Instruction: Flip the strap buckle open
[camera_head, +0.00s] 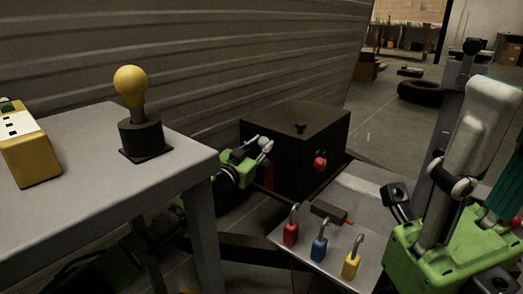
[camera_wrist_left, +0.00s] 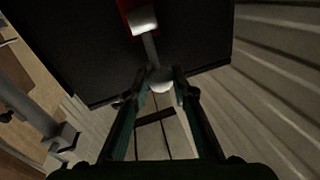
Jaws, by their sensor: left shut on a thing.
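A black box (camera_head: 300,150) stands beyond the grey table. In the left wrist view, the buckle is a grey lever (camera_wrist_left: 150,47) with a pale rounded end, joined to a red mount (camera_wrist_left: 143,20) on the box's dark face (camera_wrist_left: 80,50). My left gripper (camera_wrist_left: 164,80) is shut on the lever's rounded end, one finger on each side. In the head view my left gripper (camera_head: 263,148) is at the box's left side, where the box and gripper mostly hide the buckle. I do not see my right gripper.
The grey table (camera_head: 70,190) at left holds a yellow bulb on a black base (camera_head: 140,138) and a yellow box (camera_head: 30,155). Red, blue (camera_head: 319,249) and yellow padlocks stand on a light board in front of the black box. A ribbed wall (camera_head: 200,50) rises behind.

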